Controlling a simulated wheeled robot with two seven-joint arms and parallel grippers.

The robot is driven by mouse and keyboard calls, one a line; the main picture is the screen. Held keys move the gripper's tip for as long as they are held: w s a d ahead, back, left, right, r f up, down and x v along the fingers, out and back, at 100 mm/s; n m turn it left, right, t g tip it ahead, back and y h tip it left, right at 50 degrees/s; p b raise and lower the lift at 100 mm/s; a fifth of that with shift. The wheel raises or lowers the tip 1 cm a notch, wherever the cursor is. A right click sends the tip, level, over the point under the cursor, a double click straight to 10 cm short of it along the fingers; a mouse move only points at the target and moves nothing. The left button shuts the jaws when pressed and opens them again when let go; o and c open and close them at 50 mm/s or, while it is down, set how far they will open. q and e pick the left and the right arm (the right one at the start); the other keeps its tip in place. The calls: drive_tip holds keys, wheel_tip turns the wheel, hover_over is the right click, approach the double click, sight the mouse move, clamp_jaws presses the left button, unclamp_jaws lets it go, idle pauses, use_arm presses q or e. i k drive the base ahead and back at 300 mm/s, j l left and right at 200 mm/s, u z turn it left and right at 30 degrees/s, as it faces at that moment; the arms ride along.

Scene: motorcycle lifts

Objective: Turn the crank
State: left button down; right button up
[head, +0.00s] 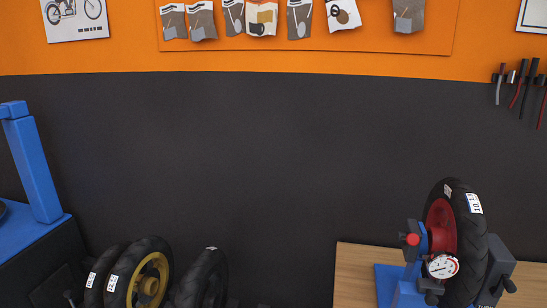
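I cannot pick out a crank for certain. At the lower right, a blue wheel stand (387,285) on a wooden bench holds a black-tyred wheel (470,235) with a red hub. A red knob (411,239) and a round white dial gauge (442,266) are on its near left side. Another small dark knob or handle (70,298) shows at the bottom left, cut by the frame edge. Neither of my grippers is in view.
A blue post and plate (38,170) stand on a dark body at the left. Several loose tyres (150,275) stand at the bottom left. The wooden bench top (355,265) has a bare left part. Pouches and tools hang on the wall.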

sight(496, 292)
drive_tip(key=z, duration=1.5)
